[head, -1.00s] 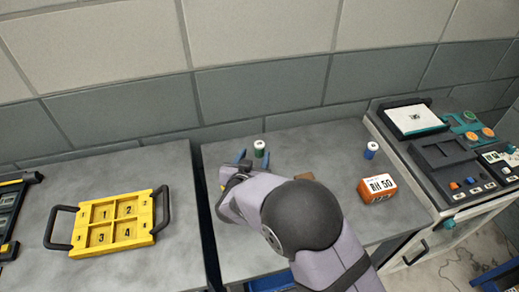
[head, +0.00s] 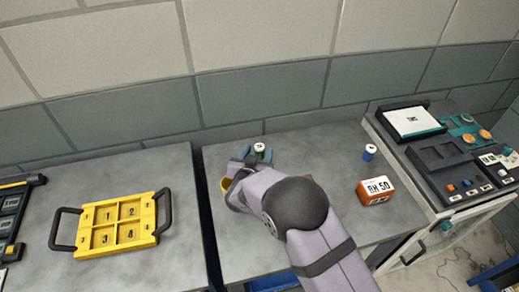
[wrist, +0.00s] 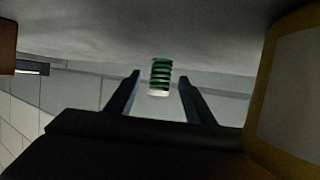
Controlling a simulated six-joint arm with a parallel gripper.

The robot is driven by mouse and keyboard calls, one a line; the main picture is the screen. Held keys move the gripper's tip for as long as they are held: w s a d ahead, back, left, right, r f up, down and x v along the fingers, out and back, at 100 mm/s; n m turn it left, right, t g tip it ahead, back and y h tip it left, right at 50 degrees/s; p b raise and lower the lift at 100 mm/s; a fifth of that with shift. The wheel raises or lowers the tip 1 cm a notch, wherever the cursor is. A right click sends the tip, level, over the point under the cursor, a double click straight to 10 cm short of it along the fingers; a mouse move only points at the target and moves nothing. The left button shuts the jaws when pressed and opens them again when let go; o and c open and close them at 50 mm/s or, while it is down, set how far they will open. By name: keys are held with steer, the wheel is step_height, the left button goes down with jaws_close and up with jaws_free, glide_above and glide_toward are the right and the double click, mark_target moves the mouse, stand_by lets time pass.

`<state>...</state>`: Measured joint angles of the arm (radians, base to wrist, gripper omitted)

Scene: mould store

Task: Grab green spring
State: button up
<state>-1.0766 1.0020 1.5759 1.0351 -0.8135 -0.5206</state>
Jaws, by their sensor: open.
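The green spring (head: 259,148), a small green coil with a pale end, stands upright near the back of the right-hand table. In the wrist view the spring (wrist: 160,75) shows centred between the two blue fingers, with space on both sides. My gripper (head: 258,155) is open and low over the table, its fingertips on either side of the spring in the head view. Part of the spring's lower body is hidden by the gripper in the head view. I cannot tell whether a finger touches it.
A blue spool-like piece (head: 369,152) and an orange labelled box (head: 376,191) stand to the right. A yellow numbered tray (head: 118,223) lies on the left table. The wall is just behind.

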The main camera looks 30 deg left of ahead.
steer(key=shift+x, duration=1.05)
steer(key=c, duration=1.2)
